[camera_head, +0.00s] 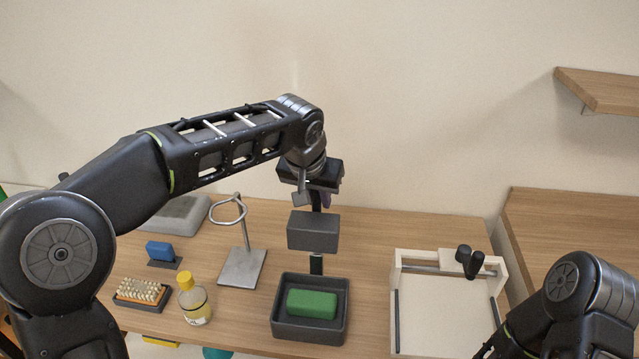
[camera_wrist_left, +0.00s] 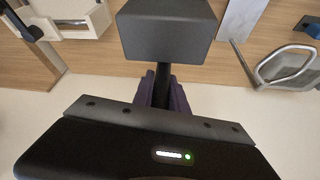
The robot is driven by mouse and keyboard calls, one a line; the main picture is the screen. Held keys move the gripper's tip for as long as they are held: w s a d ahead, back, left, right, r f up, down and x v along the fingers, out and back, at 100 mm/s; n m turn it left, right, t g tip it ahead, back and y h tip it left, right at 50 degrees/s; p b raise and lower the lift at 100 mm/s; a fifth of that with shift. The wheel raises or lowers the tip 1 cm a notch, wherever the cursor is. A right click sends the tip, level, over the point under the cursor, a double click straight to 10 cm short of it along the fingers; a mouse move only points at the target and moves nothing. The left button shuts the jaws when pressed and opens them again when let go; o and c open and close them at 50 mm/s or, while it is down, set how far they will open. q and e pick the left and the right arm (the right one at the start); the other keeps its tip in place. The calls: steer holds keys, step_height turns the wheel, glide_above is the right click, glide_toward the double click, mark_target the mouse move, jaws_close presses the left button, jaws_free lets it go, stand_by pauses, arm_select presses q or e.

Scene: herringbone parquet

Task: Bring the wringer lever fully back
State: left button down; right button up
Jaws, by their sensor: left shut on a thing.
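The wringer is a dark grey tray (camera_head: 280,325) with a green sponge (camera_head: 312,304) lying in it. A dark grey block (camera_head: 313,232) sits above and behind the sponge, clear of it, with a dark post (camera_head: 316,264) below. The block also shows large in the left wrist view (camera_wrist_left: 166,30). A thin dark lever (camera_wrist_left: 163,82) runs from the block to my left gripper (camera_head: 318,198). The gripper's purple fingers (camera_wrist_left: 163,93) are shut on this lever from both sides. The lever's end is hidden between them. My right gripper is out of view; only its arm shows at lower right.
A metal ring stand (camera_head: 242,266) stands left of the wringer. A yellow-capped bottle (camera_head: 194,300), a brush (camera_head: 142,292) and a blue block (camera_head: 160,251) are further left. A pale wooden frame (camera_head: 445,310) with dark knobs stands right. A shelf (camera_head: 600,90) juts from the wall.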

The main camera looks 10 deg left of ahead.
mark_target(313, 213)
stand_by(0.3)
arm_select(q)
steer(key=c, duration=1.3)
jaws_free()
steer(key=shift+w, duration=0.15)
steer(key=b+v, duration=0.1)
steer(key=v, duration=0.7)
steer(key=shift+f, duration=0.1)
